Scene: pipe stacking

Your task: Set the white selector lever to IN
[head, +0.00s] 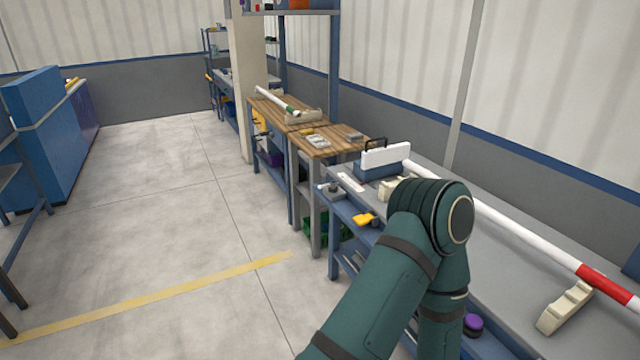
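I cannot make out the white selector lever for certain. A small grey fitting (331,189) sits at the near left corner of the grey bench, with a white plate (351,182) beside it; I cannot read any mark there or tell a setting. A blue box with a white upper part (385,155) stands just behind them. A green arm of mine rises from the bottom and bends in front of the bench, hiding part of it. Neither gripper shows.
A white pipe with a red band (605,283) lies along the grey bench (500,290), near a cream cradle (565,307). Wooden-topped benches (330,146) stand beyond, one with a white and green pipe (272,100). The floor (150,210) at left is clear, with a yellow line.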

